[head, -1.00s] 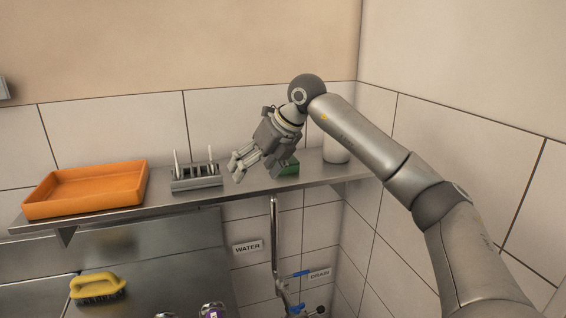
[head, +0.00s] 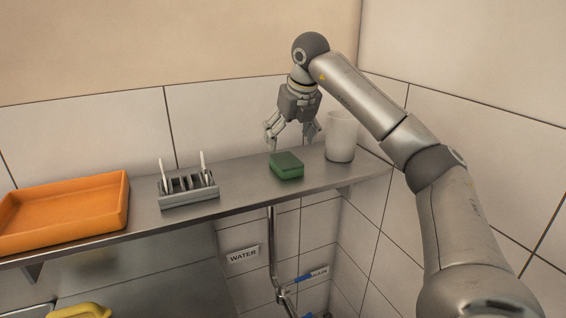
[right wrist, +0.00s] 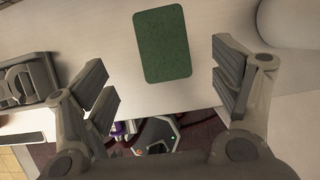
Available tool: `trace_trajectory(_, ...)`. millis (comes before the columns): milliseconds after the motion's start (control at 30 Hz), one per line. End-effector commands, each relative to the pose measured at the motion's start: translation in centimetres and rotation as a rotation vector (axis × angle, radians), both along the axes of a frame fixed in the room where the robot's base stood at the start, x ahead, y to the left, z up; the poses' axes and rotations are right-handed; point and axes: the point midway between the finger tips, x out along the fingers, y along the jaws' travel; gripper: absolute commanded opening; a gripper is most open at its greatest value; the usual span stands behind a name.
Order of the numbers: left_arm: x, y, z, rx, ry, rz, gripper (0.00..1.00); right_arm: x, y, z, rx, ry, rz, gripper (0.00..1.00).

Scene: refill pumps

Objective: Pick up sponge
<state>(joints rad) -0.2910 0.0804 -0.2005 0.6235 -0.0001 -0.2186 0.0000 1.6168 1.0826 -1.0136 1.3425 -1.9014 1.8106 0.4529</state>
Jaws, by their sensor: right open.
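The green sponge (head: 286,166) lies flat on the metal shelf, between the grey rack and the white cup. My right gripper (head: 291,143) is open and empty, above and just behind the sponge in the head view, fingers pointing down. In the right wrist view the sponge (right wrist: 162,44) shows whole at the top centre, beyond the fingertips and between the lines of the two spread fingers (right wrist: 163,82). No contact shows. My left gripper is not in view.
The white cup (head: 340,137) stands close right of the sponge. A grey rack (head: 188,191) with upright pieces and an orange tray (head: 62,209) stand to the left. The shelf (head: 240,199) has a free front edge. A tiled wall is behind.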

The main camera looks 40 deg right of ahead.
Motion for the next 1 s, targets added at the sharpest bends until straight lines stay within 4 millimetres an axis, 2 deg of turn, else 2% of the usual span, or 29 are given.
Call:
trace_trajectory(100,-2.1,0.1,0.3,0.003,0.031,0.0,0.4,0.6,-0.2,-1.6,-0.001,0.004,-0.001,0.83)
trace_trajectory(233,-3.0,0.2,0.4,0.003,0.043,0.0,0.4,0.9,-0.3,-2.4,0.0,0.001,0.0,0.83)
trace_trajectory(367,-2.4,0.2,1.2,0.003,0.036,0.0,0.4,1.1,-0.6,-3.5,-0.001,0.003,-0.001,0.83)
trace_trajectory(633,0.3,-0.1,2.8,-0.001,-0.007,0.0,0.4,2.1,-1.1,-6.9,0.0,0.001,0.0,0.83)
trace_trajectory(1000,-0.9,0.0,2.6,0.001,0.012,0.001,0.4,2.3,-1.2,-7.4,0.0,-0.001,0.001,0.83)
